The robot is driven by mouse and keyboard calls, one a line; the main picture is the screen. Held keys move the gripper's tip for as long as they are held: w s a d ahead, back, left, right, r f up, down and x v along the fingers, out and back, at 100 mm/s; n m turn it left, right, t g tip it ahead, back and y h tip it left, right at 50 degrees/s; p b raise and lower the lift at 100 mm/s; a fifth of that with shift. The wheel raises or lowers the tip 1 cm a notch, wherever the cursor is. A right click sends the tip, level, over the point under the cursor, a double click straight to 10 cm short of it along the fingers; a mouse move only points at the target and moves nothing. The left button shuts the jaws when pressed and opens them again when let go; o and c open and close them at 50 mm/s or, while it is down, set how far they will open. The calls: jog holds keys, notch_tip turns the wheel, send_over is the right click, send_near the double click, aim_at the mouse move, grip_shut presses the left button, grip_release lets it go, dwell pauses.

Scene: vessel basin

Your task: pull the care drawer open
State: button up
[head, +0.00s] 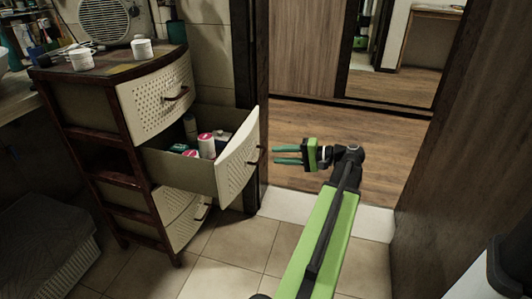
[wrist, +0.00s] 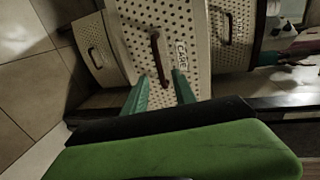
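The care drawer (head: 238,160) is the middle drawer of a dark wooden cabinet and stands pulled well out, with bottles and jars inside. Its cream perforated front shows in the wrist view (wrist: 190,30), with a label reading CARE. Its dark handle (head: 262,156) also shows in the wrist view (wrist: 155,50). My gripper (head: 273,155) is open, its two green fingers apart, just to the right of the handle. In the wrist view, the lower end of the handle appears between the fingertips; I cannot tell whether they touch it.
The top drawer (head: 158,98) looks shut; a lower drawer (head: 182,222) is partly hidden under the care drawer. White jars (head: 141,48) and a fan heater (head: 104,20) stand on the cabinet top. A dark door frame (head: 246,60) is behind; a brown panel (head: 440,170) is at right.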

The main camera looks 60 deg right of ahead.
aim_at(262, 154)
jog(key=p+v, duration=0.1)
jog(key=v, duration=0.9)
jog(key=shift+s+p, duration=0.15)
jog(key=shift+p, duration=0.2)
jog(key=b+x, duration=0.3)
jog(key=x, duration=1.4)
jog(key=p+v, duration=0.3)
jog(key=v, duration=1.4)
jog(key=shift+b+x, duration=1.75)
jog(key=shift+x, duration=6.85)
